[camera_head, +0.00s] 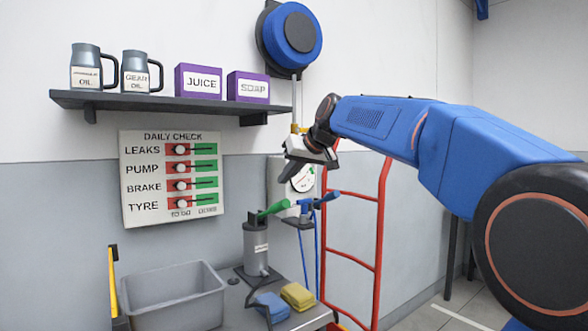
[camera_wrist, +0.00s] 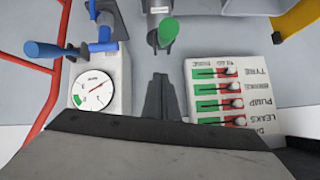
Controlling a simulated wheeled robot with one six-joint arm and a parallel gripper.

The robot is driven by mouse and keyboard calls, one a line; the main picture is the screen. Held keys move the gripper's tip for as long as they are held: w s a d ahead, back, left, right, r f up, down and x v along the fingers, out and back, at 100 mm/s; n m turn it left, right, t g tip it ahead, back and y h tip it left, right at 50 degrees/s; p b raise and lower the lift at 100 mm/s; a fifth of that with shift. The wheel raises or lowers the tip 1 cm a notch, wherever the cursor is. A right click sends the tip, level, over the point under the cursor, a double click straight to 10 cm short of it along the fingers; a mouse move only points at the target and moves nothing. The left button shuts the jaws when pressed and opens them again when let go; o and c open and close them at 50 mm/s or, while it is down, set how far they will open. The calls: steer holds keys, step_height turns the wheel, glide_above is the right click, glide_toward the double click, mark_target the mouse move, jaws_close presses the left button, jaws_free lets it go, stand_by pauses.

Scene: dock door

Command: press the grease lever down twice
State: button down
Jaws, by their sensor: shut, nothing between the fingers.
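The grease lever is a green handle (camera_head: 273,209) on top of a grey upright cylinder (camera_head: 256,245) on the bench. It slants up to the right in the head view. In the wrist view the green lever (camera_wrist: 168,31) shows end-on near the top middle, beyond my fingertips. My gripper (camera_head: 290,172) is above the lever and a little to its right, apart from it. Its dark fingers (camera_wrist: 160,80) are together and empty in the wrist view.
A gauge box (camera_wrist: 102,80) with a blue-handled valve (camera_head: 318,200) is close right of the lever. A daily check board (camera_head: 172,178) hangs left, under a shelf (camera_head: 170,104). A grey bin (camera_head: 172,298), yellow sponge (camera_head: 297,296) and red hand truck (camera_head: 380,225) stand around.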

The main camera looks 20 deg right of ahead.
mark_target(271, 210)
steer(key=f, duration=0.3)
steer(key=shift+a+f, duration=0.4)
steer(key=shift+s+f, duration=0.2)
steer(key=shift+f, duration=0.25)
steer(key=shift+s+f, duration=0.1)
